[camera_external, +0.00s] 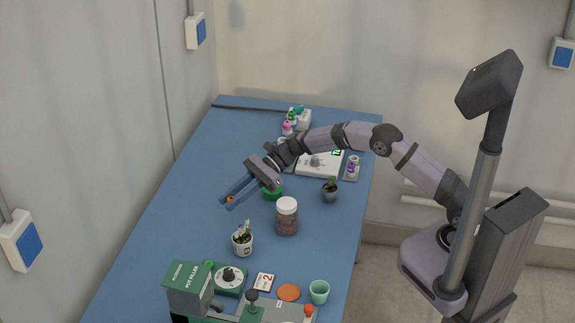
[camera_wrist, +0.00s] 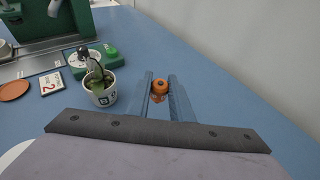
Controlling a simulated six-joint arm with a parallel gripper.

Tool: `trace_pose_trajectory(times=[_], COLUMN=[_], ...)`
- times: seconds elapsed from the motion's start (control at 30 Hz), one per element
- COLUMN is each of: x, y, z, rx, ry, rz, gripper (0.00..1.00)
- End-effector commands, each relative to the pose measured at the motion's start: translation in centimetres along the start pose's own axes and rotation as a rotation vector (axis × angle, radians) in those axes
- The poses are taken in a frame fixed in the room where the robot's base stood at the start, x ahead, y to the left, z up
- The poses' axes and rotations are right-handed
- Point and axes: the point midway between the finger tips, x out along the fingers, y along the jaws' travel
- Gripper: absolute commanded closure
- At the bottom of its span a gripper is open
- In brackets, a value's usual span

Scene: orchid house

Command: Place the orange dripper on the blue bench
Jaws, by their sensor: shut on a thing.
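The orange dripper (camera_wrist: 159,86) sits between the two blue fingers of my gripper (camera_wrist: 160,80) in the wrist view. My gripper is shut on it near the fingertips. In the external view only a small orange spot of the dripper (camera_external: 230,199) shows at my gripper (camera_external: 227,198), the rest hidden by the fingers. The blue bench (camera_external: 185,190) lies under my gripper, and it also fills much of the wrist view (camera_wrist: 215,75). I cannot tell whether the dripper touches the bench or hangs just above it.
A white plant pot (camera_external: 242,244) stands nearest the fingers. A brown jar with white lid (camera_external: 287,216), a dark pot (camera_external: 330,190) and a green pot filler (camera_external: 190,288) also stand on the bench. An orange disc (camera_external: 288,292) lies in front. The bench's left side is clear.

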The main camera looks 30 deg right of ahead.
Motion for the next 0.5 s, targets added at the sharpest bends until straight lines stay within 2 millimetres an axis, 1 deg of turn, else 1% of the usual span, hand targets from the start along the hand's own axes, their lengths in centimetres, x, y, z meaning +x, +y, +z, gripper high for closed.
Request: trace_pose_trajectory(times=[0.03,0.1,0.2,0.4,0.5], x=[0.3,0.6,0.8,1.0,1.2], y=[0.0,0.0,0.0,0.0,0.0], z=[-0.7,-1.5,-2.0,-2.3,-3.0], rx=[0.004,0.003,0.000,0.000,0.002], ry=[0.001,0.001,0.000,0.000,0.001], rz=[0.001,0.001,0.000,0.000,0.000], gripper=[1.00,1.00,1.00,1.00,1.00])
